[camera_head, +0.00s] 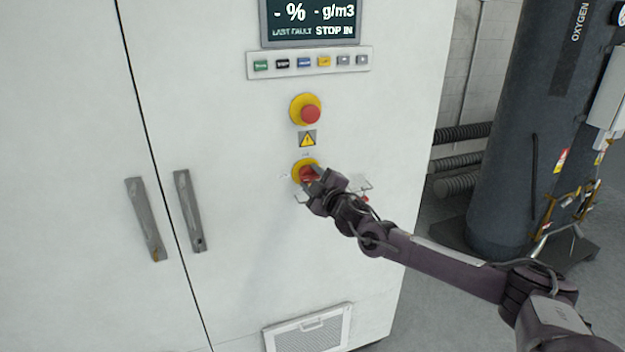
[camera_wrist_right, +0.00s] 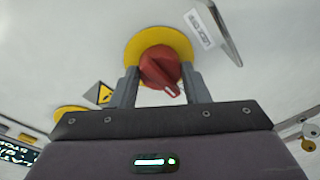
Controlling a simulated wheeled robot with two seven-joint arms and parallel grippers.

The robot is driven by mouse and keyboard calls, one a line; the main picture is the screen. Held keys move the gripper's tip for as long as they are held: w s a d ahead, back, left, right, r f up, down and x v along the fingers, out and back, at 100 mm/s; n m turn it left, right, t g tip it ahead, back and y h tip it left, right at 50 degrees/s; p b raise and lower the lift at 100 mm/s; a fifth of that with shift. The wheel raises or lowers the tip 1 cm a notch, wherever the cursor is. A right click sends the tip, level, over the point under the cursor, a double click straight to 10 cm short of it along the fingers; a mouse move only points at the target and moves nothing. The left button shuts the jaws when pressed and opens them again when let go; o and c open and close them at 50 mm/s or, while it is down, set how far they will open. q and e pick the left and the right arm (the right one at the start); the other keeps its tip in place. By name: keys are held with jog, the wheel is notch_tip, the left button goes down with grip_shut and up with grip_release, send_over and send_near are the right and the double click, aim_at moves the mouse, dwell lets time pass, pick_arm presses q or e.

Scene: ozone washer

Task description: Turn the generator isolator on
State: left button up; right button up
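The generator isolator is a red rotary knob (camera_wrist_right: 160,68) on a round yellow plate (camera_wrist_right: 128,52), on the white cabinet front. In the head view, its yellow plate (camera_head: 297,170) shows below the warning triangle, and my right gripper partly covers the knob. My right gripper (camera_head: 314,178) reaches in from the lower right. In the right wrist view, its two fingers (camera_wrist_right: 162,82) stand apart, one on each side of the knob, with small gaps visible. The knob's handle lies at a slant between them, its pale mark towards the gripper palm. My left gripper is not in view.
A red emergency stop button (camera_head: 310,113) sits above the isolator, under a button row (camera_head: 310,62) and a display (camera_head: 310,20). Cabinet door handles (camera_head: 190,210) are to the left. A dark oxygen tank (camera_head: 520,130) stands right.

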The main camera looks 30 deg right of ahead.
jog(key=shift+c, duration=1.1)
jog(key=shift+f+m, duration=0.15)
jog(key=shift+m, duration=0.15)
jog(key=m+b, duration=0.1)
jog(key=m, duration=0.5)
jog(key=m+t+h+b, duration=0.1)
jog(key=m, duration=0.5)
jog(key=shift+a+f+h, duration=0.1)
jog(key=shift+h, duration=0.2)
jog(key=m+h, duration=0.1)
jog(key=m, duration=0.5)
jog(key=shift+m, duration=0.6)
